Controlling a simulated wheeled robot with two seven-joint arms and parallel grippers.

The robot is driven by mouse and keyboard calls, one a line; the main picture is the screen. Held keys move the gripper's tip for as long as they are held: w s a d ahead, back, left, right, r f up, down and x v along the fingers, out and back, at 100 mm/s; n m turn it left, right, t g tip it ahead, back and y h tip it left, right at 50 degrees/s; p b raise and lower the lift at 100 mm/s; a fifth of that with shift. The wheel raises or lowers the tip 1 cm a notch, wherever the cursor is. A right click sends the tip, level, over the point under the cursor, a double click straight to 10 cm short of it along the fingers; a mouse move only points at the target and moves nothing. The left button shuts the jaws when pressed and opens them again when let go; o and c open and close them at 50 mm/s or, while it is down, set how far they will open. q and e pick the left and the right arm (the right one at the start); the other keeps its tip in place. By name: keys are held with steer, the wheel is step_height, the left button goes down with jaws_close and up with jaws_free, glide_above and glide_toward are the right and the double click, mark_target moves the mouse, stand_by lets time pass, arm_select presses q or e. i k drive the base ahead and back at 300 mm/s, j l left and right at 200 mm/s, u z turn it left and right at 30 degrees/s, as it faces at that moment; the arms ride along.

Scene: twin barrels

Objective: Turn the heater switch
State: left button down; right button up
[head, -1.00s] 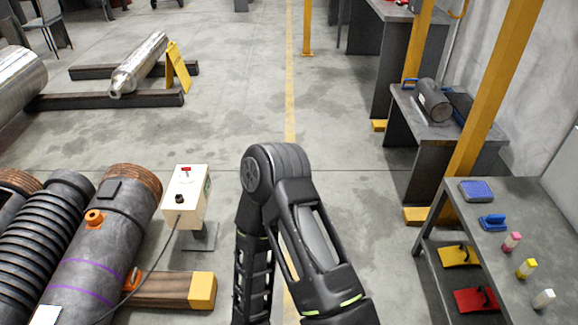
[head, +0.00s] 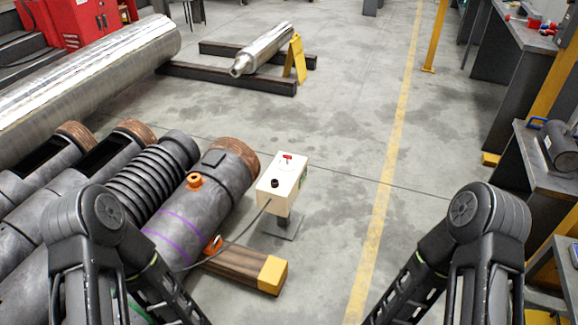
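The heater control box (head: 281,185) is a cream box on a short post with a flat metal foot, in the middle of the head view. On its top are a red switch (head: 287,157) and a black knob (head: 275,183). A dark cable runs from the box to the grey barrel (head: 205,205) on its left. Both of my arms show at the bottom, one at each side, bent at the elbow. My grippers are outside the picture, and neither arm touches the box.
Several grey barrels lie at the left on wooden beams; one beam has a yellow end (head: 272,274). A long steel cylinder (head: 90,85) lies behind them. Workbenches (head: 545,165) line the right side. The floor (head: 345,190) right of the box is clear.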

mark_target(287, 157)
steer(key=i+l, duration=0.25)
steer(key=i, duration=0.2)
steer(key=i+l, duration=0.25)
steer(key=i, duration=0.2)
steer(key=i+l+z, duration=0.1)
steer(key=i+l, duration=0.15)
steer(key=i, duration=0.2)
steer(key=i+l, duration=0.2)
steer(key=i, duration=0.3)
steer(key=i+l, duration=0.2)
steer(key=i, duration=0.25)
steer(key=i+l+z, duration=0.1)
steer(key=i, duration=0.35)
steer(key=l, duration=0.1)
